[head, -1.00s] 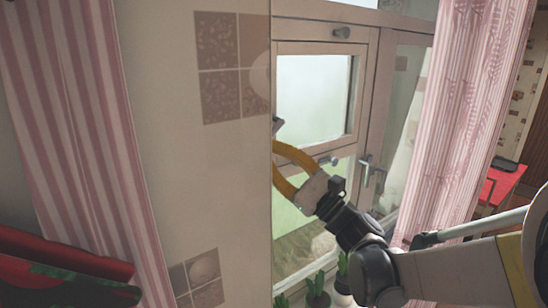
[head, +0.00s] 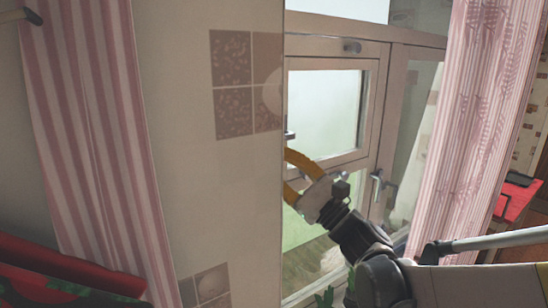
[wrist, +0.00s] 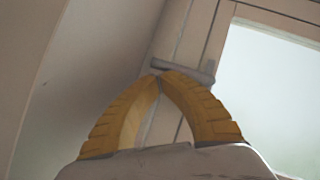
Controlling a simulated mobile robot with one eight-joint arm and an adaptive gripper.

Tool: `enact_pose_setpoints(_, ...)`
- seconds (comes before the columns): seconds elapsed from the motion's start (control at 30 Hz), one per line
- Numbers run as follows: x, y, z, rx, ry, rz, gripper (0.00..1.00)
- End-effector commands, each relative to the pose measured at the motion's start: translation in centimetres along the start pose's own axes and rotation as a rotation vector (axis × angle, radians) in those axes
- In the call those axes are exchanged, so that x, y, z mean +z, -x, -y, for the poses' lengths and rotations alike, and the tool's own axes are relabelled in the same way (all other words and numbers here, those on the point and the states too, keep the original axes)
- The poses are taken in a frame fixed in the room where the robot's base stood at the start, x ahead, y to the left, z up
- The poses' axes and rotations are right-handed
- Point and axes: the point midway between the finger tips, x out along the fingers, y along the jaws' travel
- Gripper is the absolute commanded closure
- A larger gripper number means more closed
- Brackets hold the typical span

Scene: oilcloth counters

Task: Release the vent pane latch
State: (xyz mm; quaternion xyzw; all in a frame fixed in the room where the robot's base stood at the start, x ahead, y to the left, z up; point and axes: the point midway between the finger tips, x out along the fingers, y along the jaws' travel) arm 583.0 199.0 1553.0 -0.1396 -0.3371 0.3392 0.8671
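The vent pane (head: 325,108) is the upper framed glass in the window; it also shows in the wrist view (wrist: 275,90). Its latch (wrist: 185,71) is a small grey handle on the frame at the pane's left side. In the head view the latch (head: 290,135) is partly hidden by the wall edge. My gripper (wrist: 160,76) has yellow fingers whose tips meet just in front of the latch's left part in the wrist view. I cannot tell whether they touch it. In the head view my gripper (head: 286,168) is just below the latch, its tips partly hidden by the wall.
A tiled wall edge (head: 250,200) stands close to the left of my gripper. Another window handle (head: 379,186) sits to the right, with a striped curtain (head: 470,110) beyond it. A second curtain (head: 90,130) hangs at the left. Plants (head: 325,297) stand below.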

Motion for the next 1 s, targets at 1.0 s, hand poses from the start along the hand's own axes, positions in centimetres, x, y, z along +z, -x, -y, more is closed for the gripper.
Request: enact_pose_setpoints(1.0,-2.9,4.8,-2.1,-0.002,0.001,-0.001,1.00)
